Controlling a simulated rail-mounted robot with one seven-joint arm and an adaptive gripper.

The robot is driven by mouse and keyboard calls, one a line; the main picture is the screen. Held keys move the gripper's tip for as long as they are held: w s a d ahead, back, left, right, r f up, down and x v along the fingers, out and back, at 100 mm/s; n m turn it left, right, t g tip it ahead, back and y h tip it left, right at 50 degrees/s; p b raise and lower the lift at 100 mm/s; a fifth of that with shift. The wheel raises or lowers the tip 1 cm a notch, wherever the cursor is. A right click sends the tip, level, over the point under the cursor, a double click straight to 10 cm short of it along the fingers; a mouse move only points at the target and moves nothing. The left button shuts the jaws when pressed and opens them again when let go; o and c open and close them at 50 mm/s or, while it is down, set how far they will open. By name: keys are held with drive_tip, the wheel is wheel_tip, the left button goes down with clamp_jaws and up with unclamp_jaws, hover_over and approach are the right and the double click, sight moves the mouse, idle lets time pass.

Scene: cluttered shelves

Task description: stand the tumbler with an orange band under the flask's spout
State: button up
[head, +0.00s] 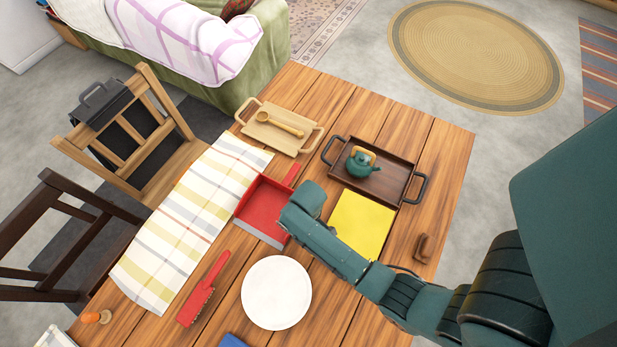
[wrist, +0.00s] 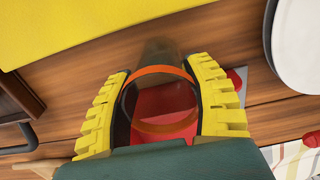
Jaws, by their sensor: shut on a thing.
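The clear tumbler with an orange band (wrist: 160,70) is between the yellow fingers of my gripper (wrist: 158,76) in the wrist view. The fingers are shut on its two sides, and the red below shows through the glass. In the head view my arm's end is over the red dustpan, and the tumbler and fingers are hidden there. I see no clear flask. The only vessel with a spout is a small teal teapot (head: 361,165) with a tan handle. It sits on a dark tray (head: 397,187) at the back right of the table, apart from my gripper.
A yellow sheet (head: 362,221) lies in front of the dark tray. The red dustpan (head: 262,208), white plate (head: 276,292), red brush (head: 204,288), checked cloth (head: 190,225) and wooden tray (head: 262,136) with a spoon take up the left and middle. A small brown object (head: 423,248) stands near the right edge.

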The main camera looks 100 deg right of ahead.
drive_tip(key=o, duration=1.2)
drive_tip(key=shift+c, duration=0.2)
